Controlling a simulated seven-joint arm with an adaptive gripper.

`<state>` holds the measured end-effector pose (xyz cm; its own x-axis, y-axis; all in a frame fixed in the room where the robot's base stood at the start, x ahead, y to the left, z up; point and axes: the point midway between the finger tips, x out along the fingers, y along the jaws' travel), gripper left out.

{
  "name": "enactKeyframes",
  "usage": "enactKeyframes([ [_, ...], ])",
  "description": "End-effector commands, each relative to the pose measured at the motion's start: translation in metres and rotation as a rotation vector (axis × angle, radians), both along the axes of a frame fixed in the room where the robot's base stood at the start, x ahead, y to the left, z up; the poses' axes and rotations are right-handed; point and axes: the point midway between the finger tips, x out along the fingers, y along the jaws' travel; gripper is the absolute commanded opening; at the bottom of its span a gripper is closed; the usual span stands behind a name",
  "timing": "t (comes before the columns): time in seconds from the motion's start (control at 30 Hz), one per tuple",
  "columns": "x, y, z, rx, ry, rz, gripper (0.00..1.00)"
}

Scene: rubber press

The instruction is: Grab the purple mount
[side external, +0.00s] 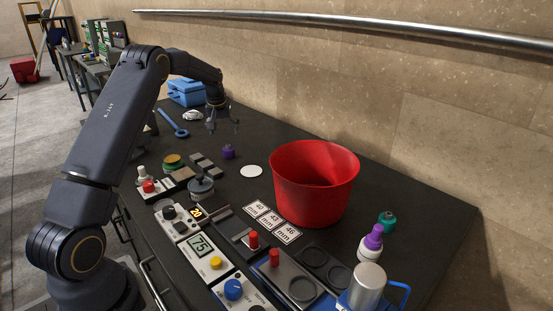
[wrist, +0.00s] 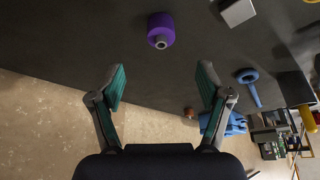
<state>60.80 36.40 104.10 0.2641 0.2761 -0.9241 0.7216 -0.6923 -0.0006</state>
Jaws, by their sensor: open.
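A small purple mount (side external: 228,152) stands on the dark table, left of the red bucket in the side view. In the wrist view the purple mount (wrist: 160,27) is near the top middle, with a grey round end facing the camera. My gripper (side external: 224,127) is above the table, slightly behind the mount and apart from it. In the wrist view my gripper (wrist: 161,75) has its two green-padded fingers spread wide with nothing between them. A second purple piece (side external: 373,237) sits on a white part at the right of the table.
A large red bucket (side external: 313,185) stands mid-table near the wall. A blue wrench (side external: 172,123) and blue toolbox (side external: 187,93) lie at the far end. Buttons, displays (side external: 200,244) and label cards (side external: 272,222) fill the front. The table around the mount is fairly clear.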

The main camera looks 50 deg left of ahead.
Motion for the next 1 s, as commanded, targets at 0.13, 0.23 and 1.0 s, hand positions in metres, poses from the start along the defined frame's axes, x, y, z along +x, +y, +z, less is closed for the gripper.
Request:
enactKeyframes([
  [0.13, 0.009, 0.009, -0.033, -0.001, 0.002, -0.001, 0.77],
  [0.23, 0.014, 0.014, -0.047, -0.001, 0.000, -0.001, 0.77],
  [1.0, 0.033, 0.036, -0.104, 0.000, -0.001, -0.001, 0.77],
])
